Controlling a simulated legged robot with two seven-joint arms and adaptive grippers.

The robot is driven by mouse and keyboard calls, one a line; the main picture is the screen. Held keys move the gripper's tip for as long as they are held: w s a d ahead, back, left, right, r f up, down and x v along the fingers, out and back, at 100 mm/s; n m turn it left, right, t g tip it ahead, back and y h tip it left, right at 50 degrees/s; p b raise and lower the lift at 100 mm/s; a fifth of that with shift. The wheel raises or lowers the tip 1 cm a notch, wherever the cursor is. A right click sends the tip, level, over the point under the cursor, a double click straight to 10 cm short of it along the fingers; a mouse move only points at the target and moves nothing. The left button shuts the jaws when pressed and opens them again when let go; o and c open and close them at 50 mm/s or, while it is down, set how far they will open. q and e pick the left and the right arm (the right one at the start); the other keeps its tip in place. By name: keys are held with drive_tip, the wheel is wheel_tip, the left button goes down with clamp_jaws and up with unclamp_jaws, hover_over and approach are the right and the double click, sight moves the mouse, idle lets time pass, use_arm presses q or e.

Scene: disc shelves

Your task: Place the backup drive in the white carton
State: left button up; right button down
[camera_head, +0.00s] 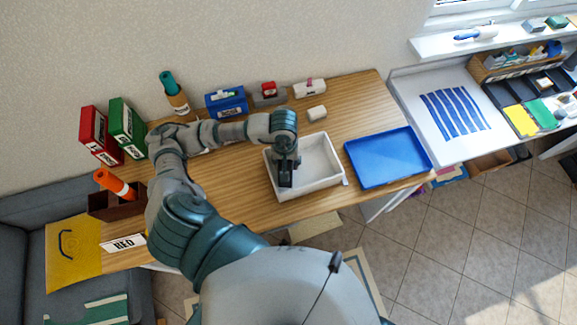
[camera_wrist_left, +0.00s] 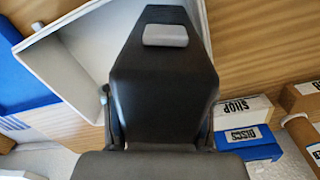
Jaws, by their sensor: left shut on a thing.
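The white carton (camera_head: 325,165) is an open, shallow box on the wooden table, left of the blue tray. Its pale inside and rim also show in the wrist view (camera_wrist_left: 70,50). My left gripper (camera_head: 286,182) points down within the carton's outline, over its left part. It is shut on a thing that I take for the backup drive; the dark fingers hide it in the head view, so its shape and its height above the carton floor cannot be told. In the wrist view my dark gripper (camera_wrist_left: 165,85) fills the middle. My right gripper is not in view.
A blue tray (camera_head: 388,158) stands close right of the carton. A blue box (camera_head: 227,102), red binder (camera_head: 98,135) and green binder (camera_head: 127,127) line the back. A brown holder (camera_head: 117,203) stands at left.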

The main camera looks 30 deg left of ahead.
sight(290, 162)
use_arm(q)
drive_tip(key=f, duration=0.3)
drive_tip(key=shift+a+f, duration=0.25)
drive_tip(key=shift+f, duration=0.15)
drive_tip(key=o, duration=1.2)
drive_tip(key=shift+a, duration=0.1)
drive_tip(key=shift+c, duration=0.2)
drive_tip(key=shift+d+r, duration=0.1)
drive_tip(key=shift+d, duration=0.1)
drive_tip(key=shift+r, duration=0.3)
drive_tip(key=r, duration=1.1)
drive_tip(key=shift+a+r, duration=0.15)
drive_tip(key=shift+a, duration=0.05)
